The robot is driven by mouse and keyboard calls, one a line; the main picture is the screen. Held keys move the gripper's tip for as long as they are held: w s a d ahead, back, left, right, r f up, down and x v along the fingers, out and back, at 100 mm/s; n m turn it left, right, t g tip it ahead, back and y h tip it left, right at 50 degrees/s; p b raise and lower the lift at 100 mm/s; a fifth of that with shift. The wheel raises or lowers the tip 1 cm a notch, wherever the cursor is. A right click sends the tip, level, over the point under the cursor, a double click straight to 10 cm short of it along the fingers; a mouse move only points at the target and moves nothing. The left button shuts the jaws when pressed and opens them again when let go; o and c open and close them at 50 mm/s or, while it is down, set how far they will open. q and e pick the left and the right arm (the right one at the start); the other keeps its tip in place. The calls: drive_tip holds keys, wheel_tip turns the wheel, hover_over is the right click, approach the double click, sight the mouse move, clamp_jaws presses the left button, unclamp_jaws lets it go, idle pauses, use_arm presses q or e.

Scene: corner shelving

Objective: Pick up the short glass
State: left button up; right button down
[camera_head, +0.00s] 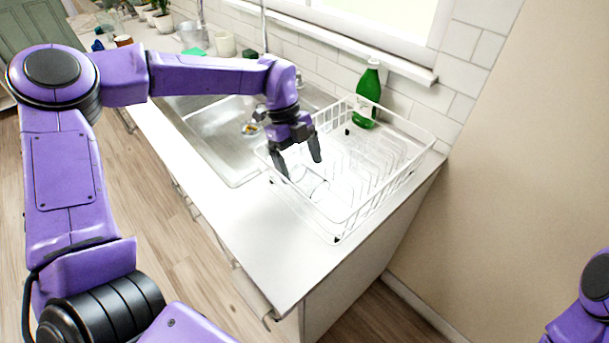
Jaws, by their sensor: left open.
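My left gripper (301,167) reaches over the left part of the white wire dish rack (347,218), fingers pointing down and spread apart, with nothing seen between them. A faint clear outline that looks like the short glass (318,189) is in the rack just below and beside the fingertips. Its edges are hard to tell from the rack wires. I cannot tell whether the fingers touch it. Only part of my right arm shows at the lower right edge; its gripper is out of view.
A green bottle (367,94) stands behind the rack by the tiled wall. A metal sink (222,139) lies left of the rack. A cup (225,44), a green sponge (194,52) and several potted plants stand farther back. The counter front (262,240) is clear.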

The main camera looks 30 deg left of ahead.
sight(302, 169)
use_arm(q)
drive_tip(key=p+x, duration=0.1)
drive_tip(key=x, duration=0.3)
drive_tip(key=shift+f, duration=0.1)
drive_tip(key=c, duration=1.4)
